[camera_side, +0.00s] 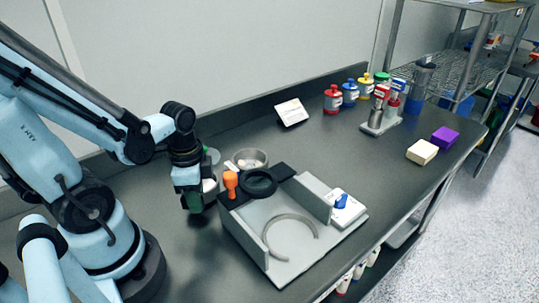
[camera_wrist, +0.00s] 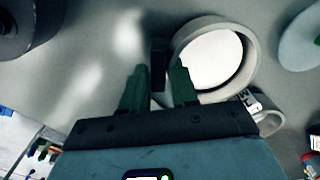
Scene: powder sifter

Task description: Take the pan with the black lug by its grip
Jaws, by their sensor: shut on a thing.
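My gripper (camera_side: 196,199) hangs low over the bench at the left of the grey fixture. In the wrist view my gripper's green fingers (camera_wrist: 158,87) stand on either side of a black lug (camera_wrist: 158,62) and are shut on it. The lug is on the left side of a round pale pan (camera_wrist: 250,52) with a bright white inside. In the side view only a small white part of the pan (camera_side: 209,185) shows beside the fingers; the lug is hidden there. I cannot tell whether the pan touches the bench.
A grey bowl (camera_side: 249,158) with pale contents stands behind the fixture (camera_side: 290,272). The fixture carries an orange knob (camera_side: 231,181), a black ring (camera_side: 260,183) and a grey half ring (camera_side: 268,232). A blue-knobbed white device (camera_side: 346,211) sits at its right. Coloured bottles (camera_side: 333,100) stand farther back.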

